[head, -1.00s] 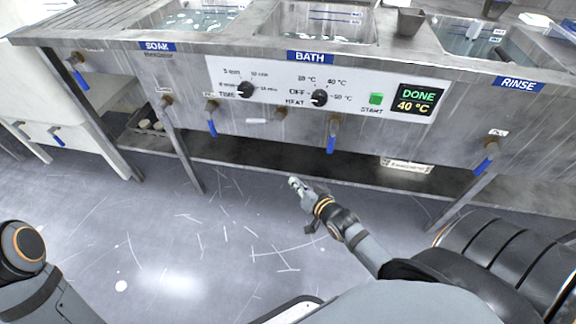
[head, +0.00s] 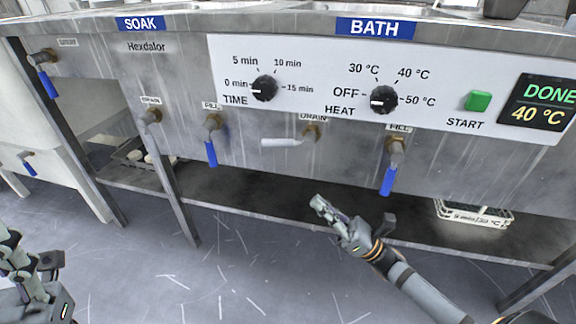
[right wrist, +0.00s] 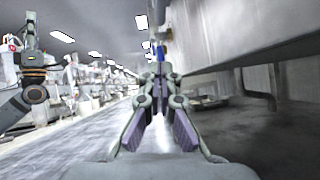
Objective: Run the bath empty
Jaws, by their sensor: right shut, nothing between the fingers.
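The bath (head: 455,14) is the middle basin in the steel front, under the blue BATH sign (head: 376,28); its inside is out of view. Below its panel is the drain valve (head: 311,131), a brass tap with a pale handle (head: 281,142) lying level, pointing left. My right gripper (head: 318,203) is shut and empty, below and apart from this handle; its fingers also show in the right wrist view (right wrist: 160,90). My left gripper (head: 12,245) is at the lower left edge, partly cut off; its jaw state is unclear.
Fill taps with blue handles hang left (head: 211,150) and right (head: 389,180) of the drain. The display (head: 540,104) reads DONE, 40 °C. A soak drain valve (head: 150,117) is farther left. A low shelf (head: 255,190) holds a white basket (head: 475,214).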

